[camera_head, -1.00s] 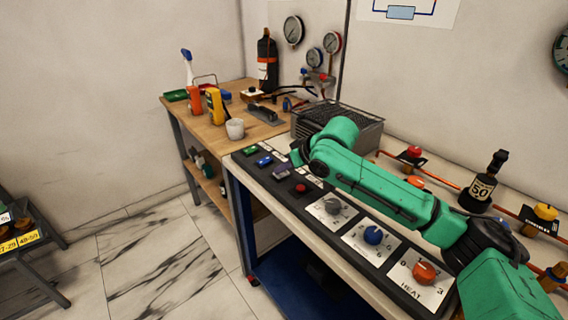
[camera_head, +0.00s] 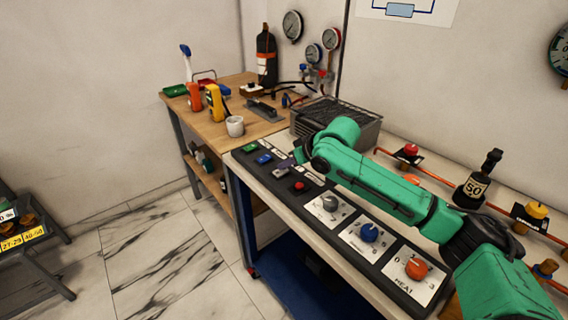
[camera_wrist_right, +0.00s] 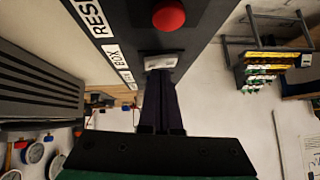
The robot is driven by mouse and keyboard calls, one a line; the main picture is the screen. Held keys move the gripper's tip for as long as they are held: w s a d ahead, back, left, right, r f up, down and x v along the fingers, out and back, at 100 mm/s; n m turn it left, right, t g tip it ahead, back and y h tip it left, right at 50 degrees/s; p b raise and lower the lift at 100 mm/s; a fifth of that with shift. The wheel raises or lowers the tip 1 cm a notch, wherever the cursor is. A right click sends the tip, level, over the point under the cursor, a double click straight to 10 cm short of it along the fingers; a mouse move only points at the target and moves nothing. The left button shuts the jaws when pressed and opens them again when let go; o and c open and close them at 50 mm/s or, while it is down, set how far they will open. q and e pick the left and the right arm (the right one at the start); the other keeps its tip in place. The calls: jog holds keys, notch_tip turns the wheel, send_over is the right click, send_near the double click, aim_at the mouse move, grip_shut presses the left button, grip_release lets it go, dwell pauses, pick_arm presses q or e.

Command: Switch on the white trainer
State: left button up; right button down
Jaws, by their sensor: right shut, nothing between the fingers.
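A dark control panel (camera_head: 318,222) runs along the front of the bench, with a green switch (camera_head: 250,148), a blue switch (camera_head: 264,158) and a red button (camera_head: 299,186). In the right wrist view a white switch (camera_wrist_right: 160,62) sits on the panel by a label reading BOX, beside the red button (camera_wrist_right: 169,15). My right gripper (camera_wrist_right: 160,82) is shut and empty, its fingertips right at the white switch; I cannot tell whether they touch it. My left gripper is not in view.
Grey, blue and orange knobs (camera_head: 416,268) line the near panel. A grey mesh-topped box (camera_head: 336,120) stands behind my arm. A black bottle (camera_head: 477,180) and orange piping with valves (camera_head: 411,150) lie to the right. A wooden bench (camera_head: 215,128) holds tools and a cup.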

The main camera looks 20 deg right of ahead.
aim_at(287, 180)
jog(key=r+p, duration=0.1)
jog(key=p, duration=0.1)
jog(key=r+p, duration=0.4)
jog(key=shift+a+r+p, duration=0.15)
jog(key=shift+a+p, duration=0.1)
jog(key=shift+p, duration=0.15)
jog(key=shift+s+d+b, duration=0.15)
jog(key=shift+s+b, duration=0.65)
jog(key=shift+b, duration=0.05)
jog(key=a+v, duration=0.1)
jog(key=v, duration=0.7)
jog(key=shift+s+b, duration=0.3)
jog(key=shift+b, duration=0.15)
jog(key=shift+a, duration=0.15)
